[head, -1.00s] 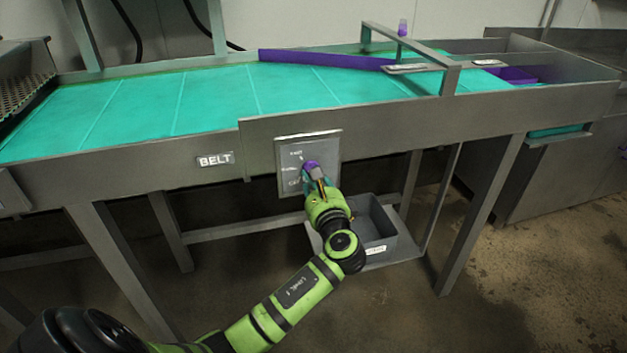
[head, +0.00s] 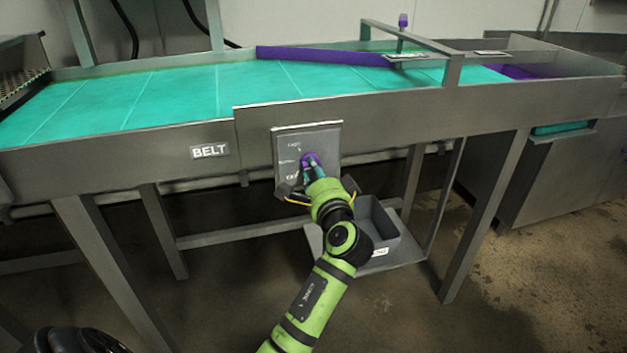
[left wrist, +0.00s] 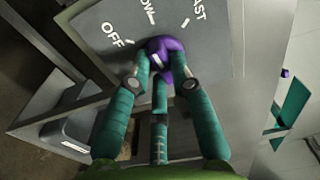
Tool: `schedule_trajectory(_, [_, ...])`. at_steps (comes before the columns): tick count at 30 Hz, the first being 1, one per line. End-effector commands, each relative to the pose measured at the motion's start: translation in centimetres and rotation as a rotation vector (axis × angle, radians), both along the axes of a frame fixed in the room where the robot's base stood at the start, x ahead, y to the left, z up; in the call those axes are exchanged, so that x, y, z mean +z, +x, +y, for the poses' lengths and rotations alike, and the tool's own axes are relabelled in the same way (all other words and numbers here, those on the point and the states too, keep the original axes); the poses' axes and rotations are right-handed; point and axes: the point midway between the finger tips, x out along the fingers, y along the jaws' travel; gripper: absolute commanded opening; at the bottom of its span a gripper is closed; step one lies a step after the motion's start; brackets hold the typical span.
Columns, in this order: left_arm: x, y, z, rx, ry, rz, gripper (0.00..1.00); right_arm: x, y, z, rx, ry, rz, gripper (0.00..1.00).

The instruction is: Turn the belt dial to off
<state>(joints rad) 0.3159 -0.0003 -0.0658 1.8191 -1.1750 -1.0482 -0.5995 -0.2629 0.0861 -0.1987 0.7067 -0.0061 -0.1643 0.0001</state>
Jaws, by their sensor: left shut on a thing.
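The belt dial is a purple knob (head: 310,160) on a grey panel (head: 329,140) at the front of the conveyor. It also shows in the left wrist view (left wrist: 172,47), beside printed OFF, SLOW and FAST labels. A white mark shows on the knob's left side there; I cannot tell surely which label it points at. My left gripper (left wrist: 162,68) is shut on the knob, with teal fingers around its near side. In the head view the left gripper (head: 314,172) reaches the panel from below and covers part of the knob. My right gripper is not in view.
A BELT label (head: 210,151) is left of the panel. A grey bin (head: 385,243) stands on a low shelf below. The teal belt (head: 180,98) runs above, with a purple guide (head: 325,56). Table legs (head: 490,215) stand to the right.

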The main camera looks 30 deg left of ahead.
Motion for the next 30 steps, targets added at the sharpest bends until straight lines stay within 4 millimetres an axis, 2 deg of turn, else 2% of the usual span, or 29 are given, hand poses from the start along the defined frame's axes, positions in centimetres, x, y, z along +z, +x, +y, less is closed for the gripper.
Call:
schedule_trajectory(1, [-0.5, 0.0, -0.1, 0.000, -0.035, -0.037, 0.00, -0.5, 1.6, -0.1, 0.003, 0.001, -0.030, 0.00])
schedule_trajectory(3, [-0.5, 0.1, -0.1, 0.000, -0.077, -0.087, 0.00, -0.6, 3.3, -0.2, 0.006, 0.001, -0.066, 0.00])
schedule_trajectory(12, [-0.4, 0.2, -0.2, -0.001, -0.257, -0.298, 0.00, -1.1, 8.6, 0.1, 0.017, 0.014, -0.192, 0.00])
schedule_trajectory(15, [-0.3, 0.2, -0.2, 0.000, -0.310, -0.361, 0.00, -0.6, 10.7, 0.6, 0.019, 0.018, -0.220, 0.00])
schedule_trajectory(30, [0.0, 0.3, -0.2, 0.000, -0.466, -0.542, 0.00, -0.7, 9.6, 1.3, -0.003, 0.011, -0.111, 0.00])
